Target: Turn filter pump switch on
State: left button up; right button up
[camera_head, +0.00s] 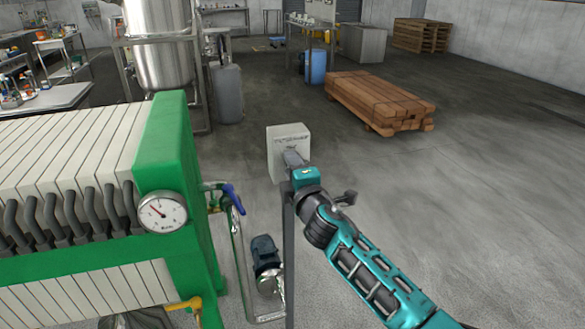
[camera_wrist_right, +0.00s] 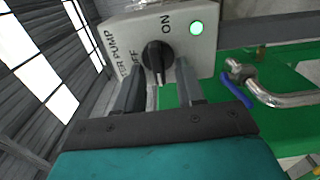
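The filter pump switch box (camera_head: 288,140) is a pale grey box on a post, beside the green filter press. In the right wrist view its face (camera_wrist_right: 184,62) carries "ON", a partly hidden "OFF" and pump lettering, a black rotary knob (camera_wrist_right: 154,56) and a bright green lamp (camera_wrist_right: 196,28). Which label the knob points at is hard to tell. My right gripper (camera_wrist_right: 161,78) is open at the box face, one finger on each side of the knob, with gaps visible. It also shows in the head view (camera_head: 294,158), where it hides the knob. My left gripper is out of view.
The green filter press (camera_head: 172,140) with a pressure gauge (camera_head: 162,212) stands left of the switch. A blue-handled valve (camera_head: 233,198), piping and a pump motor (camera_head: 265,255) sit between press and post. A timber stack (camera_head: 378,100) lies behind. Floor on the right is clear.

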jog(key=p+v, duration=0.1)
jog(key=v, duration=1.2)
